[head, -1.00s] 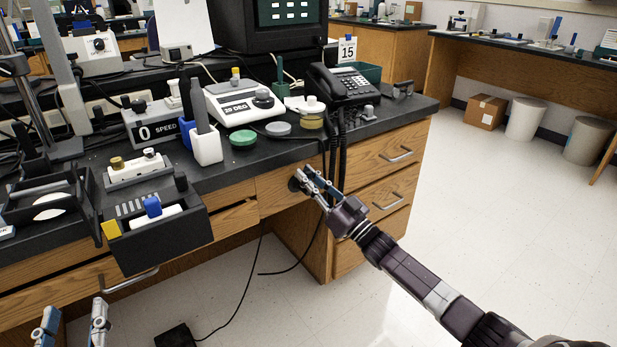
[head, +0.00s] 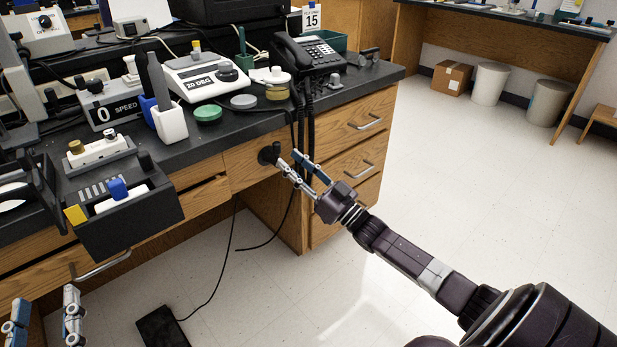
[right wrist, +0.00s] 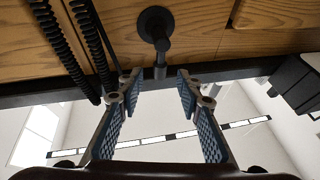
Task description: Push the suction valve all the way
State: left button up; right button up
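The suction valve is a black round mount (head: 268,154) on the wooden front below the bench top. In the right wrist view the mount (right wrist: 155,23) shows at the top centre, with a dark stem (right wrist: 161,57) reaching down from it. My right gripper (head: 289,157) is just in front of the valve. In the right wrist view its two blue-padded fingers (right wrist: 159,82) are apart, with the stem's end in line with the gap between their tips. I cannot tell whether they touch it. My left gripper (head: 45,305) is at the lower left, fingers apart and empty, away from the valve.
Black cords (head: 308,110) hang from the telephone (head: 311,52) close to my right gripper; the coiled cord (right wrist: 58,45) is left in the right wrist view. A dark open box (head: 125,225) juts from the bench at left. A black pedal (head: 163,327) lies on the open floor.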

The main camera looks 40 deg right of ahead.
jog(key=v, duration=0.6)
jog(key=shift+s, duration=0.1)
dwell(0.3)
